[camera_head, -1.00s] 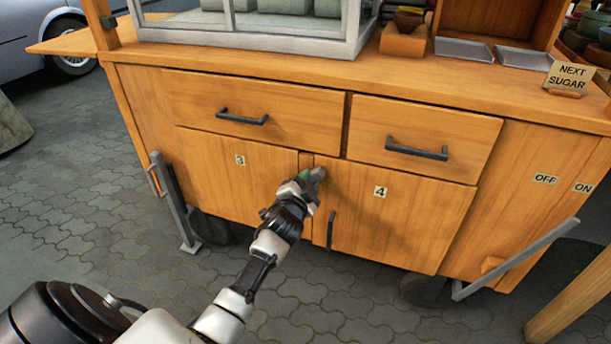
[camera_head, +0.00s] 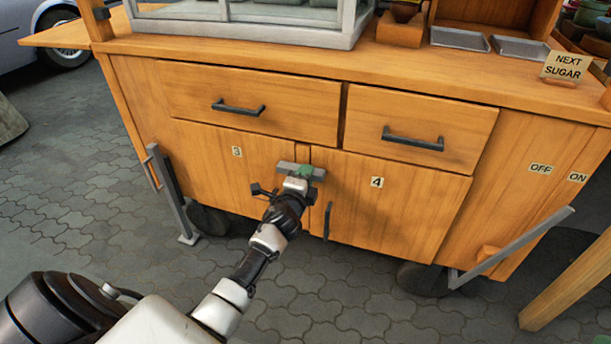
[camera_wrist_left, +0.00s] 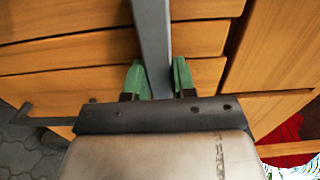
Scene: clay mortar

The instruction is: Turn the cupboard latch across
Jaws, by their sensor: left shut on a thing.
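The grey latch bar (camera_head: 286,165) is at the top of the seam between the cupboard doors marked 3 (camera_head: 228,170) and 4 (camera_head: 400,205). It lies nearly level in the head view, with an end showing on each side of my gripper. My left gripper (camera_head: 305,172) is shut on the latch, reaching it from the front and below. In the left wrist view the grey latch bar (camera_wrist_left: 152,35) runs between the two green fingertips (camera_wrist_left: 159,80). The fingers partly hide the middle of the bar. My right gripper is not in view.
Dark handles stick out from the left drawer (camera_head: 238,108), the right drawer (camera_head: 412,139) and door 4 (camera_head: 327,221). Grey metal bars stand at the left (camera_head: 172,195) and slant at the right (camera_head: 515,247). The paved floor in front is clear.

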